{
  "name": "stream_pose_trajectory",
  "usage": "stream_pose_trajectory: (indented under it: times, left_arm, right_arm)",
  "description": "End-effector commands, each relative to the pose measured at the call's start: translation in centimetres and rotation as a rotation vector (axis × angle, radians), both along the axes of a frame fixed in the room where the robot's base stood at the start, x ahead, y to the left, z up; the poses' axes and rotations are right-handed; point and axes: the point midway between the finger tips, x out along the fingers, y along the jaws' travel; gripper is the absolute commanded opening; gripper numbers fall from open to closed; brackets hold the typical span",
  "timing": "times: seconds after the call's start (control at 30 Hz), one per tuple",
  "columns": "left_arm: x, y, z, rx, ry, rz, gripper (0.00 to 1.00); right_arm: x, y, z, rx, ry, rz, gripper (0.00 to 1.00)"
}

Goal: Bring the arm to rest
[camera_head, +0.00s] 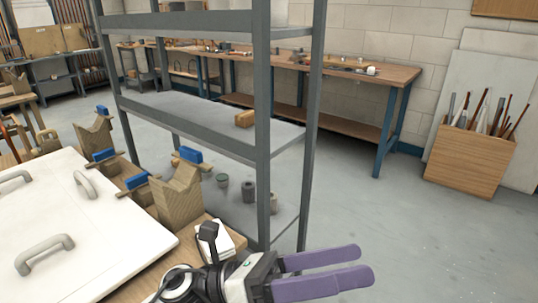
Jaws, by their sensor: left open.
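My left gripper (366,265) is at the bottom middle, with two purple fingers pointing right. The fingers are apart and nothing is between them. It hangs over the grey floor, in front of the shelf rack and to the right of the workbench. My right gripper is not in this view.
A grey metal shelf rack (262,130) stands close behind my left gripper. A white panel with handles (75,245) and wooden blocks with blue clamps (178,193) lie at left. A wooden crate of pipes (470,160) stands at right. The floor (430,235) at right is clear.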

Motion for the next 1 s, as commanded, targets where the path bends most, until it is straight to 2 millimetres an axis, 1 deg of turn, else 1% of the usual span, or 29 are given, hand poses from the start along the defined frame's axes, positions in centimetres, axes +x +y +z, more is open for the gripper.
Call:
stream_pose_trajectory:
  times: [0.03,0.07,0.1,0.17,0.2,0.23,0.27,0.3,0.33,0.37,0.4,0.47,0.5,0.57,0.6,0.67,0.7,0.8,0.87,1.0]
  left_arm:
    - [1.5,1.0,-0.1,-0.092,0.204,0.07,0.73]
    - [2.7,1.9,-0.3,-0.146,0.326,0.115,0.73]
    - [4.2,3.3,-1.0,-0.22,0.492,0.17,0.73]
    - [6.4,5.7,-3.0,-0.33,0.743,0.254,0.73]
    - [7.5,7.5,-5.0,-0.404,0.91,0.308,0.73]
    - [8.2,8.9,-6.7,-0.46,1.033,0.349,0.73]
    - [8.6,10.3,-8.5,-0.514,1.152,0.389,0.73]
    - [8.9,12.0,-11.1,-0.583,1.298,0.438,0.73]
    - [8.9,13.3,-13.0,-0.633,1.401,0.474,0.73]
    - [8.6,14.5,-15.0,-0.68,1.501,0.507,0.73]
    - [8.1,16.0,-17.6,-0.744,1.627,0.552,0.73]
    - [6.7,18.0,-21.5,-0.838,1.804,0.618,0.73]
    - [5.4,19.3,-24.1,-0.899,1.914,0.662,0.73]
    - [3.1,20.9,-27.6,-0.991,2.07,0.728,0.73]
    - [1.5,21.9,-29.7,-1.049,2.161,0.769,0.73]
    - [-1.0,23.1,-32.3,-1.131,2.283,0.824,0.73]
    - [-2.6,23.7,-33.8,-1.18,2.352,0.857,0.73]
    - [-6.0,24.7,-36.4,-1.276,2.481,0.927,0.73]
    - [-7.4,25.1,-37.3,-1.316,2.528,0.956,0.73]
    - [-7.6,25.2,-37.5,-1.321,2.534,0.958,0.73]
  right_arm:
    - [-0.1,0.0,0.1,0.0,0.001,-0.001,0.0]
    - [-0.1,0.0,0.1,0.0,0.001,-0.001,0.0]
    - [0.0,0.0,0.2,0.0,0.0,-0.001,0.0]
    - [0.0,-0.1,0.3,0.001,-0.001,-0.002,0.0]
    - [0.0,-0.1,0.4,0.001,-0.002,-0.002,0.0]
    - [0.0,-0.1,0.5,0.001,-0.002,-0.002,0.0]
    - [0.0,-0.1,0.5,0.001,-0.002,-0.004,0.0]
    - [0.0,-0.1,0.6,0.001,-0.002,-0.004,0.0]
    - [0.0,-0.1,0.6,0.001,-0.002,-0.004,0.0]
    - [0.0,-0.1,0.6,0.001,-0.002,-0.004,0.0]
    - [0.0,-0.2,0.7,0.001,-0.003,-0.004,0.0]
    - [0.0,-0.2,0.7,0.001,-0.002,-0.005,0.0]
    - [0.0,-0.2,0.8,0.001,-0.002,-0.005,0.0]
    - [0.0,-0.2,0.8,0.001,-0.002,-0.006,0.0]
    - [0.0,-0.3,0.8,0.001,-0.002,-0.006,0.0]
    - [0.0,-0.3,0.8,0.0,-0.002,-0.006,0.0]
    - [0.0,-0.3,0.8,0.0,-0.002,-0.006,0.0]
    - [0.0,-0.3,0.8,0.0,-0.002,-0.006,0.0]
    - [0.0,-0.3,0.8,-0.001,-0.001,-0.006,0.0]
    - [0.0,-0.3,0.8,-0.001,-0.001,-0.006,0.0]
